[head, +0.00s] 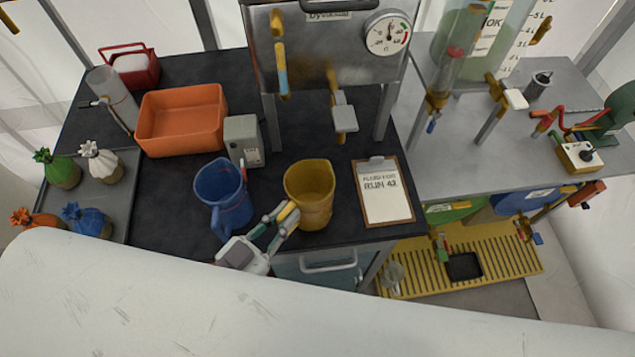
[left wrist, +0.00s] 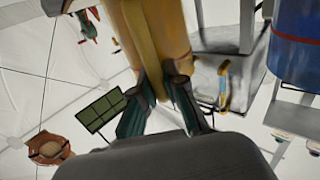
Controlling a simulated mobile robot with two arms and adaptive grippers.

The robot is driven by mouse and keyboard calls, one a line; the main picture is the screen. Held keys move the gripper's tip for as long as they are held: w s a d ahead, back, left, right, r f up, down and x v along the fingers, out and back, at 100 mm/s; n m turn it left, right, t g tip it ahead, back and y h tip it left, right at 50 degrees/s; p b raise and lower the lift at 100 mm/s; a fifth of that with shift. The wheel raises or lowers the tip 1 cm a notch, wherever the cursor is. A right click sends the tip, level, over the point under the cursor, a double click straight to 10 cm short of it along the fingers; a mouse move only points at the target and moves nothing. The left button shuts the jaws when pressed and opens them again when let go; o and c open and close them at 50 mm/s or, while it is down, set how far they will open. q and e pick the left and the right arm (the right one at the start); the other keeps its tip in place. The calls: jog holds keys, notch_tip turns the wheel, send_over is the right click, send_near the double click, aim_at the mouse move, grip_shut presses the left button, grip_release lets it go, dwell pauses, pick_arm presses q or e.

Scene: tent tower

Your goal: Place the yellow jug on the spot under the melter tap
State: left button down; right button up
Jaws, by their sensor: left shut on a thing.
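The yellow jug (head: 311,200) is upright near the front edge of the dark bench, in front of the melter. My left gripper (head: 285,217) is shut on the yellow jug's handle side. In the left wrist view the jug (left wrist: 158,35) stands between the fingers (left wrist: 160,98). The melter (head: 325,55) is a steel tank on legs, with a dial. A tap with a grey block (head: 343,115) hangs from its front, behind and right of the jug. I cannot make out a marked spot under it. My right gripper is not in view.
A blue jug (head: 224,195) stands close left of the gripper. A clipboard (head: 384,191) lies right of the yellow jug. A grey box (head: 243,140) and an orange tub (head: 181,120) are behind left. Dark bench top shows bare under the melter.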

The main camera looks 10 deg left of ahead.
aim_at(315, 182)
pick_arm(q)
jog(key=x, duration=0.6)
jog(key=shift+r, duration=0.1)
jog(key=x, duration=0.3)
jog(key=shift+r, duration=0.1)
jog(key=shift+w+f+b, duration=0.1)
jog(key=shift+f+b, duration=0.35)
jog(key=shift+f, duration=0.3)
jog(key=shift+f+b, duration=0.25)
jog(key=shift+b, duration=0.05)
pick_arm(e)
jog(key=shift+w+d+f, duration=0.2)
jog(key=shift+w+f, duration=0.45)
pick_arm(q)
jog(key=shift+r, duration=0.1)
jog(key=c, duration=1.2)
grip_release()
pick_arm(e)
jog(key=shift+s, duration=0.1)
